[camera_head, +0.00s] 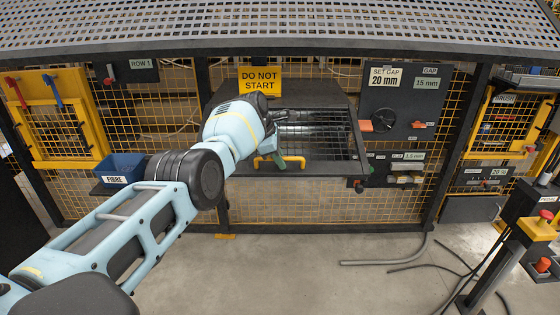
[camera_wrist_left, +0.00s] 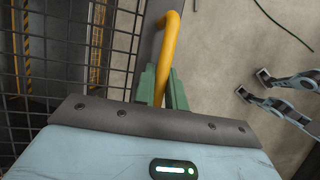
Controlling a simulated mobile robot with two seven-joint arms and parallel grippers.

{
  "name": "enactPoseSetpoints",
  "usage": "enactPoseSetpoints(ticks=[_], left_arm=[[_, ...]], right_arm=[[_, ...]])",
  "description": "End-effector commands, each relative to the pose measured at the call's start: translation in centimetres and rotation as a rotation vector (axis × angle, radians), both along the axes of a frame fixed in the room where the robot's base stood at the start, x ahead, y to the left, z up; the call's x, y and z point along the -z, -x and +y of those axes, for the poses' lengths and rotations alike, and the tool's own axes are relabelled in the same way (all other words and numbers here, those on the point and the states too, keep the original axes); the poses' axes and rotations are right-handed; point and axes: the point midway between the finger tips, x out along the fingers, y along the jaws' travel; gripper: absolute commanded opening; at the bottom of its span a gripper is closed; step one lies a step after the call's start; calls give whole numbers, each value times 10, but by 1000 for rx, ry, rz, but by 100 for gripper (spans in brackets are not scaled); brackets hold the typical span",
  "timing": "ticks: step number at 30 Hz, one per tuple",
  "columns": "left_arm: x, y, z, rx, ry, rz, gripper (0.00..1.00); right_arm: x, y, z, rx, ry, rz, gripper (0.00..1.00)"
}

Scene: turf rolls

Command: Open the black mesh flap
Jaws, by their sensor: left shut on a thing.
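The black mesh flap (camera_head: 335,148) is in the middle of the head view, a dark frame with black wire mesh below a dark panel. A yellow bar handle (camera_head: 294,162) sits on its lower edge. My left gripper (camera_head: 268,161) reaches it from the left and is shut on the handle. In the left wrist view, green fingers of my left gripper (camera_wrist_left: 164,88) lie on both sides of the yellow handle (camera_wrist_left: 170,45). The black mesh flap (camera_wrist_left: 65,50) fills the left of that view. My left wrist hides the flap's left part in the head view.
A yellow "DO NOT START" sign (camera_head: 260,80) hangs above the flap. A gap control panel (camera_head: 401,100) is on the right. A blue fibre bin (camera_head: 120,169) is on the left. A red-button post (camera_head: 540,225) stands at right. Floor in front is largely clear, with hoses (camera_head: 395,261).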

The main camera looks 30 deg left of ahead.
Motion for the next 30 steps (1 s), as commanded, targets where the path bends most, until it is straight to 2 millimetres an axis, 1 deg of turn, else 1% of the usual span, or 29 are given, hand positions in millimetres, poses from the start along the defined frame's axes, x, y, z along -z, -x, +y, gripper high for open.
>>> enactPoseSetpoints(ticks=[9, 10, 14, 15, 25, 30], left_arm=[[1, 1, 1, 0, -3, 4, 0], [1, 1, 1, 0, -3, 4, 15], [1, 0, 1, 0, -2, 2, 32], [1, 0, 1, 0, -2, 2, 34], [-3, 1, 1, -1, -1, 0, 34], [-20, 5, 5, -1, -2, -5, 34]], right_arm=[[0, 0, -1, -2, 2, 1, 36], [0, 0, -1, -2, 2, 1, 36], [1, 0, -1, -5, 3, 1, 36], [1, 1, -1, -5, 3, 1, 36], [-1, -1, -1, -5, 4, -2, 36], [-12, -9, -2, -5, 4, -23, 36]])
